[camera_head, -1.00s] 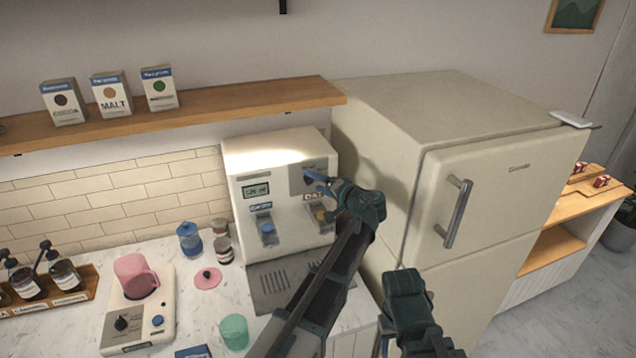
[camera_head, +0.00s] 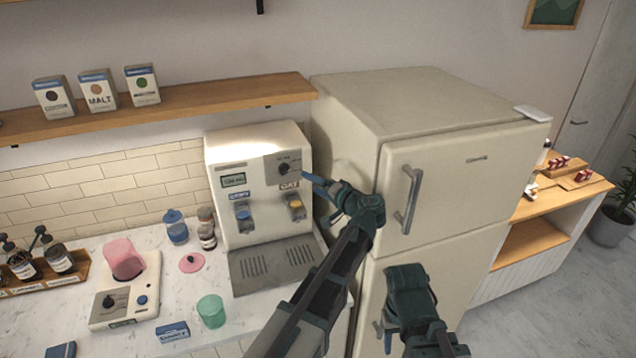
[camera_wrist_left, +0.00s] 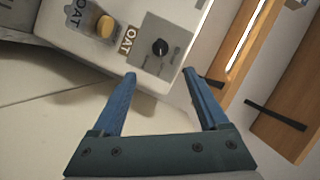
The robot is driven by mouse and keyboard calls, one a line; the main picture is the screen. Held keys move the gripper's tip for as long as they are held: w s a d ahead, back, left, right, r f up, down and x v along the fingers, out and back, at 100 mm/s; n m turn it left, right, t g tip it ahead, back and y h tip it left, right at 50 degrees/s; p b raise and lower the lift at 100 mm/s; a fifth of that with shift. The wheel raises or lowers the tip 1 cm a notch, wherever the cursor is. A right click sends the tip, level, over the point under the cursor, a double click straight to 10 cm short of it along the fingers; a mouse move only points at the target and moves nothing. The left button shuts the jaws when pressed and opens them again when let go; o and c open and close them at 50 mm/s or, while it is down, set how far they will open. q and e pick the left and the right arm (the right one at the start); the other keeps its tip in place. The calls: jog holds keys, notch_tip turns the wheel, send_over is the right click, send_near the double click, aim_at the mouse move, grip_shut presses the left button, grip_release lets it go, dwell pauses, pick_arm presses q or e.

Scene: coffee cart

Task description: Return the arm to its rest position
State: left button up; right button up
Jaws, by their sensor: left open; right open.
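My left gripper (camera_head: 318,184) is in front of the right side of the cream dispensing machine (camera_head: 225,172), beside the fridge. It is open and empty. In the left wrist view its two blue fingers (camera_wrist_left: 158,90) are spread apart, with the machine's black knob (camera_wrist_left: 160,47) and yellow lever (camera_wrist_left: 105,27) beyond them. The fingers look apart from the knob. My right gripper (camera_head: 388,345) hangs low at the bottom of the head view, in front of the fridge; its fingers point down and hold nothing that I can see.
The cream fridge (camera_head: 440,170) with its metal handle (camera_head: 408,200) stands close behind my arms. The counter (camera_head: 240,318) holds a pink pitcher (camera_head: 122,260) on a white appliance, a green cup (camera_head: 211,311) and jars. A wooden shelf (camera_head: 200,103) runs above. Open floor lies at right.

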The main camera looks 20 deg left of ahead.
pick_arm(q)
jog(key=s+d+f+g+h+b, duration=0.2)
jog(key=s+d+f+h+b, duration=0.1)
jog(key=s+f, duration=0.45)
jog(key=s+d+f+g+h+b, duration=0.2)
jog(key=s+f, duration=0.4)
jog(key=f, duration=0.3)
jog(key=s+d+f+g+h+b, duration=0.1)
jog(key=s+d+f+h, duration=0.1)
jog(key=s, duration=0.4)
jog(key=s+d+f+m+g+h+b, duration=0.1)
jog(key=s+d+f+g+h, duration=0.1)
jog(key=s+d+f, duration=0.2)
jog(key=s+d+f+m+g+h+b, duration=0.1)
jog(key=s+d+f+g+h+b, duration=0.1)
jog(key=s+d+f, duration=0.2)
jog(key=s+d, duration=0.2)
jog(key=s, duration=0.2)
jog(key=shift+h, duration=0.3)
jog(key=shift+w+f, duration=0.1)
